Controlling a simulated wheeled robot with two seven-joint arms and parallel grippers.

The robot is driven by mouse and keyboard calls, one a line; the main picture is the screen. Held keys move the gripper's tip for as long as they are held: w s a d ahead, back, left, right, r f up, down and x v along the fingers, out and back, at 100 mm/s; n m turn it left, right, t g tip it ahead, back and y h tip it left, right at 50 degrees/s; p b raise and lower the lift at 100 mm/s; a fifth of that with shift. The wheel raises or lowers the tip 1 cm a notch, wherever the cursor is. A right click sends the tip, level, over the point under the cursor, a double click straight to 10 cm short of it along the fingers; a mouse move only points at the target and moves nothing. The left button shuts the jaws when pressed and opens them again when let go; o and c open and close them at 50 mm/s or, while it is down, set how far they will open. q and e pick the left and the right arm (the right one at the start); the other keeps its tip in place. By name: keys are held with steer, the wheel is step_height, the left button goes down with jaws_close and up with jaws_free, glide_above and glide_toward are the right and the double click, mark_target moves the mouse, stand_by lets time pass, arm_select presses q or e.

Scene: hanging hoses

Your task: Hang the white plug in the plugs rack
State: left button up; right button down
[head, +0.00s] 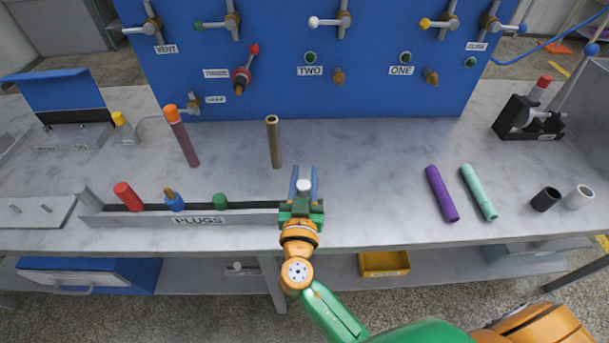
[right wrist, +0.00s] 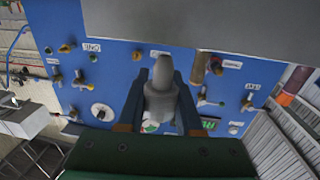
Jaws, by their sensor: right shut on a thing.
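The white plug (head: 304,186) is between the fingers of my right gripper (head: 304,183), at the right end of the plugs rack (head: 250,217). In the right wrist view the plug (right wrist: 162,95) looks pale grey, with its tapered end pointing away from the palm, between both fingers of the gripper (right wrist: 161,105). My gripper hides the rack's right end, so I cannot tell whether the plug touches the rack. My left gripper is not in view.
A brown tube (head: 273,142) and an orange-topped tube (head: 183,137) stand behind the rack. A purple tube (head: 441,193) and a mint tube (head: 478,191) lie to the right. A blue panel (head: 300,95) with valves rises at the back.

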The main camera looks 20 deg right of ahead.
mark_target(305, 187)
stand_by(0.3)
steer(key=shift+b, duration=0.35)
stand_by(0.4)
steer(key=shift+b, duration=0.35)
stand_by(0.4)
steer(key=shift+b, duration=0.3)
steer(key=shift+f+b, duration=1.9)
steer(key=shift+b, duration=0.55)
steer(key=c, duration=0.5)
jaws_free()
